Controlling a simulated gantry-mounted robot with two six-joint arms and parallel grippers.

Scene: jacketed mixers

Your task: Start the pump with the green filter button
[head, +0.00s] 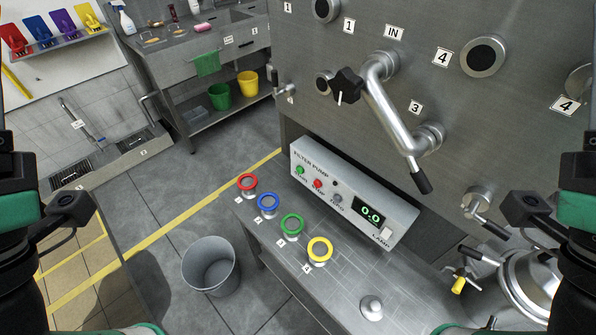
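The filter pump box (350,195) is a pale metal panel standing at the back of the steel bench in the head view. Its green button (300,170) is at the left end of the panel. A red button (318,183) sits to its right, then a knob or button marked zero (337,198). The display (369,214) reads 0.0 in green. A white lamp switch (386,233) is at the right end. Parts of my arms show at the left and right edges, well away from the box. The fingertips of both grippers are out of view.
Red (247,182), blue (268,202), green (291,224) and yellow (320,249) rings sit on the bench in front of the box. A lever pipe (390,105) hangs above it. A grey bin (210,267) stands on the floor to the left. Valves (480,203) are at right.

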